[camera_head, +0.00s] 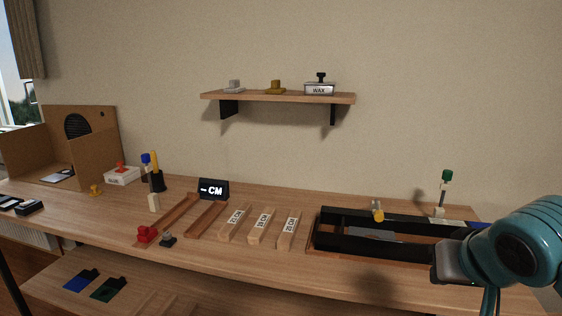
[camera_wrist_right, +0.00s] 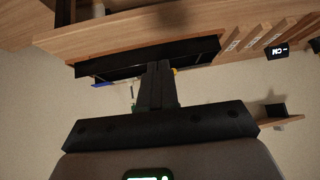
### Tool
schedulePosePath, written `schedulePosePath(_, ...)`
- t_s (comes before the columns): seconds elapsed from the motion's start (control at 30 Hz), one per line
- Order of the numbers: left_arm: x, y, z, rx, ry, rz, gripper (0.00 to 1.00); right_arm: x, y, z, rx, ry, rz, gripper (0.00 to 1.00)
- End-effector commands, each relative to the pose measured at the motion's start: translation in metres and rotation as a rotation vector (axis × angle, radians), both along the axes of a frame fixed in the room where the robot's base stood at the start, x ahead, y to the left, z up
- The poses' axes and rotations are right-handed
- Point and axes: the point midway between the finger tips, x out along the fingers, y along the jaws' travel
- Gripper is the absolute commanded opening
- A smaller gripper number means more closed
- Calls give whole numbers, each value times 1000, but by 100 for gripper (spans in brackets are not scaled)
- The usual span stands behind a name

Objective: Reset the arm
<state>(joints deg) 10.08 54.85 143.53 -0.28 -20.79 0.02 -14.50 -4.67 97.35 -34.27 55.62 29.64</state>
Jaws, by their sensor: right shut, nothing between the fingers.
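My right arm (camera_head: 515,248), teal with a dark end, comes in from the right in the head view, in front of the right part of the long black tray (camera_head: 375,248). In the right wrist view, which is turned over, my right gripper (camera_wrist_right: 158,68) shows its dark fingers together, with nothing between them. The fingers point toward the black tray (camera_wrist_right: 110,68) in that view; I cannot tell the gap between them. My left gripper is not in view.
The desk (camera_head: 270,265) holds wooden blocks (camera_head: 262,225), a small "CM" display (camera_head: 213,189), a red stamp (camera_head: 147,234) and a green-topped holder (camera_head: 446,178). A wall shelf (camera_head: 280,97) hangs above. Bare desk lies along the front edge.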

Motion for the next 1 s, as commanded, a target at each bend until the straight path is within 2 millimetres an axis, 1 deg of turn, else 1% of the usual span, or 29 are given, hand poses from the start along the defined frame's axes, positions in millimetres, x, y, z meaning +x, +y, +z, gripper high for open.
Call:
schedulePosePath(0.03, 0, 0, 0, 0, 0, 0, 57, 6, 5, -14, 0, 20, 16, 0)
schedulePosePath(0.17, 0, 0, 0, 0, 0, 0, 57, 20, 19, -46, 10, 59, 64, 0)
schedulePosePath(0.27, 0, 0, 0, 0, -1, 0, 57, 28, 32, -77, 22, 95, 103, 0)
schedulePosePath(0.37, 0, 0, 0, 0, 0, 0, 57, 35, 45, -113, 41, 137, 142, 0)
schedulePosePath(0.47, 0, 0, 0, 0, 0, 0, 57, 37, 60, -159, 71, 189, 184, 0)
schedulePosePath(0.57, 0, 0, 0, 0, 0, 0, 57, 32, 78, -220, 118, 256, 226, 0)
schedulePosePath(0.6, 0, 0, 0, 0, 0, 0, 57, 27, 86, -249, 143, 289, 240, 0)
schedulePosePath(0.67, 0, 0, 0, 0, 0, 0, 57, 13, 98, -297, 188, 343, 256, 0)
schedulePosePath(0.7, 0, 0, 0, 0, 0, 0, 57, 0, 105, -327, 219, 376, 260, 0)
schedulePosePath(0.77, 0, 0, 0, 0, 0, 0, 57, -21, 113, -367, 262, 421, 257, 0)
schedulePosePath(0.8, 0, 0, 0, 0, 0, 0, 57, -35, 118, -389, 285, 446, 250, 0)
schedulePosePath(0.87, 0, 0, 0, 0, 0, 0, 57, -58, 123, -418, 316, 482, 237, 0)
schedulePosePath(0.9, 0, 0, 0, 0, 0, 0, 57, -73, 126, -435, 332, 504, 227, 0)
schedulePosePath(0.97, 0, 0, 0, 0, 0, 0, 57, -95, 129, -456, 352, 533, 208, 0)
schedulePosePath(1.0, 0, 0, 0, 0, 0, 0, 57, -110, 131, -469, 363, 555, 194, 0)
